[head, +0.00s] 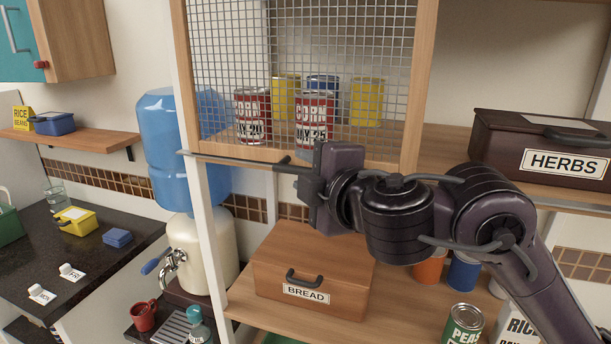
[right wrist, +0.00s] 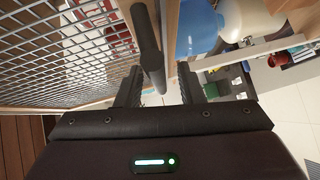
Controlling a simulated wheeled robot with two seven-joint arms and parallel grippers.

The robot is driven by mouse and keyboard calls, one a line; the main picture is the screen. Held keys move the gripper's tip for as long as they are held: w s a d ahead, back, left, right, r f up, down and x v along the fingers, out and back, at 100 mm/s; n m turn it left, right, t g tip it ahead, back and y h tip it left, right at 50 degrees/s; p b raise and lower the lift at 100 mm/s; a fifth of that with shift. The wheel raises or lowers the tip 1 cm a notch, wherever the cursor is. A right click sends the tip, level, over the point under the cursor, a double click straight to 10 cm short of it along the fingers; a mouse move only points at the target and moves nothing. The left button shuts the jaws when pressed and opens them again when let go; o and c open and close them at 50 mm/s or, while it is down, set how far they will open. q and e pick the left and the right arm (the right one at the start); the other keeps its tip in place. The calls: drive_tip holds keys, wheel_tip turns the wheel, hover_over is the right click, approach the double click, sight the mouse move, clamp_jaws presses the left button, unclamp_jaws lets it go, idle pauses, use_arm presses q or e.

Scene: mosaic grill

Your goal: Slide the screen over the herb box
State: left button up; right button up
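The screen (head: 412,90) is a wire mesh in a light wooden frame, hanging in front of the left part of the upper shelf. Cans show through its mesh. The herb box (head: 500,142), dark brown and labelled HERBS, stands uncovered on that shelf, right of the screen. My right gripper (head: 284,166) is at the screen's lower edge. In the right wrist view its fingers (right wrist: 158,88) are apart, with a dark bar (right wrist: 148,45) reaching between them beside the mesh (right wrist: 70,55). Contact with the bar cannot be told. My left gripper is out of view.
Below the screen, a wooden bread box (head: 330,270) sits on the lower shelf, with a pea can (head: 463,325) to its right. A blue water bottle (head: 165,150) stands left of the shelf unit. My right forearm crosses in front of the shelves.

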drive_tip(key=shift+w+a, duration=0.1)
drive_tip(key=shift+w, duration=0.1)
clamp_jaws()
idle(0.3)
